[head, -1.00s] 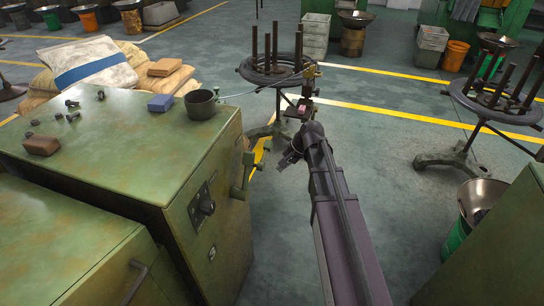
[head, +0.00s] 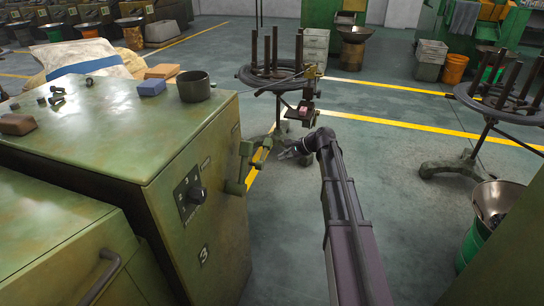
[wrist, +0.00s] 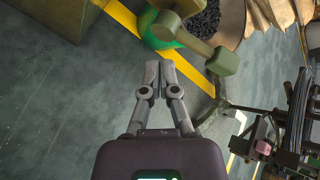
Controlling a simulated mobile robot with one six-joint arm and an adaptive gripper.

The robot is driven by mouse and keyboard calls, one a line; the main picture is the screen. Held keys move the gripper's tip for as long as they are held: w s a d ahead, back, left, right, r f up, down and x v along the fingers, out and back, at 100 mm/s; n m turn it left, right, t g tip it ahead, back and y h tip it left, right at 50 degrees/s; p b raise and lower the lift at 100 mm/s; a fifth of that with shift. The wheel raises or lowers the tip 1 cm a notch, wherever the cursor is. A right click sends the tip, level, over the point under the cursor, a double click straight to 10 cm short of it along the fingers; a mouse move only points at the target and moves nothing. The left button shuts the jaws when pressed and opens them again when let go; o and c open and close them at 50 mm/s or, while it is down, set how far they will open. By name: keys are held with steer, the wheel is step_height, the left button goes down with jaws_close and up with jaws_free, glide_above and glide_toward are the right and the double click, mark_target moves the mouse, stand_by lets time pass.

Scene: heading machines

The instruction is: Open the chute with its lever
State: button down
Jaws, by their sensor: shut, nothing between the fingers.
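The green lever (head: 247,166) sticks out from the side of the green machine (head: 130,140), near its right corner. In the wrist view the lever (wrist: 195,42) is a green bar with a round knob and a blocky end, just beyond my fingertips. My gripper (head: 284,154) is right of the lever in the head view, apart from it. In the wrist view my gripper (wrist: 160,68) has its fingertips together with nothing between them. A green bucket with a wide pan of dark pieces (wrist: 197,22) shows behind the lever. I cannot make out the chute for certain.
A dark cup (head: 194,86), a blue block (head: 152,87) and small parts lie on the machine top. A wire stand (head: 276,80) is behind my gripper, another stand (head: 500,100) at right. Sacks (wrist: 275,14) show in the wrist view.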

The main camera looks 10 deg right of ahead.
steer(key=w+d+f+m+t+y+b, duration=0.2)
steer(key=w+d+f+m+b, duration=0.4)
steer(key=w+b, duration=0.5)
steer(key=shift+w+d+f+t+y, duration=0.15)
steer(key=shift+d+f+t+y, duration=0.25)
steer(key=shift+f+t, duration=0.15)
steer(key=shift+b, duration=0.3)
steer(key=b+x, duration=0.3)
steer(key=x, duration=0.7)
steer(key=shift+s+a+r+p, duration=0.1)
steer(key=shift+s+r+p, duration=0.1)
steer(key=shift+r+p, duration=0.45)
steer(key=shift+s+a+r+p, duration=0.1)
steer(key=shift+s+r+p, duration=0.1)
steer(key=shift+r+p, duration=0.45)
steer(key=shift+s+a+r+p, duration=0.1)
steer(key=shift+s+r+p, duration=0.1)
steer(key=shift+r+p, duration=0.45)
